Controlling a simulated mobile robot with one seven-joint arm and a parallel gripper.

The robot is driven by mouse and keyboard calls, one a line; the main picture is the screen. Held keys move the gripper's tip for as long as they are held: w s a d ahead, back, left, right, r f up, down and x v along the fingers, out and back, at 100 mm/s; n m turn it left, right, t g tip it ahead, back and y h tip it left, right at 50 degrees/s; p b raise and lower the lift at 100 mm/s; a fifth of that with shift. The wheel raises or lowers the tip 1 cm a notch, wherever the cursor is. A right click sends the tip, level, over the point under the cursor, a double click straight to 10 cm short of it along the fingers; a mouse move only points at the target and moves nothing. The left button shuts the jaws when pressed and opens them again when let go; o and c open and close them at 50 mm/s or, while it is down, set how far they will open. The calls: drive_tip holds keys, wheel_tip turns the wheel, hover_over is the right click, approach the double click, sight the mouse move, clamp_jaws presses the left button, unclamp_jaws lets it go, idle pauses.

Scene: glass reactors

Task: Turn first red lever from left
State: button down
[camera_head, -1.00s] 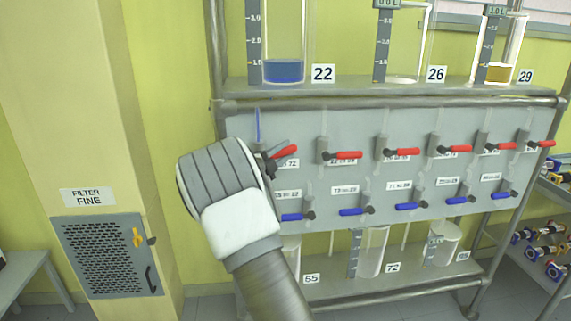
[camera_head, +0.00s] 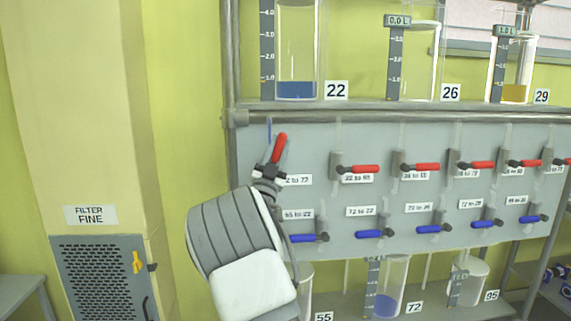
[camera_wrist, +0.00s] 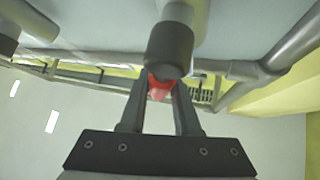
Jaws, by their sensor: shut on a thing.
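The first red lever from the left (camera_head: 280,148) is on the grey panel and points nearly straight up, tilted slightly right. My gripper (camera_head: 268,173) is at the base of this lever, reaching up from below. In the wrist view the red of the lever (camera_wrist: 158,86) shows between the two fingers of my gripper (camera_wrist: 160,95), beside a dark round valve part (camera_wrist: 170,50). The gripper is shut on the lever. My wrist hides part of the panel below it.
Other red levers (camera_head: 364,169) lie horizontal to the right, with blue levers (camera_head: 375,234) in a row below. Glass vessel 22 (camera_head: 296,90) above holds blue liquid; vessel 72 (camera_head: 388,305) below also holds some. A filter cabinet (camera_head: 100,285) stands at left.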

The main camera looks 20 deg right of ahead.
drive_tip(key=shift+w+a+r+n+t+y+b, duration=0.1)
drive_tip(key=shift+a+n+t+y+b, duration=0.3)
drive_tip(key=shift+n+t+y, duration=0.5)
drive_tip(key=shift+w+a+n+t+y+b, duration=0.15)
drive_tip(key=shift+n+t+y+b, duration=0.35)
drive_tip(key=shift+n, duration=0.75)
drive_tip(key=shift+w+a+r+n+t+y+b, duration=0.1)
drive_tip(key=shift+a+n+t+y+b, duration=0.35)
drive_tip(key=shift+n+y, duration=0.5)
drive_tip(key=shift+n, duration=0.3)
drive_tip(key=c, duration=0.6)
unclamp_jaws()
drive_tip(key=shift+c, duration=0.2)
drive_tip(key=shift+s, duration=0.1)
drive_tip(key=v, duration=1.7)
drive_tip(key=shift+f, duration=0.45)
drive_tip(key=shift+d, duration=0.1)
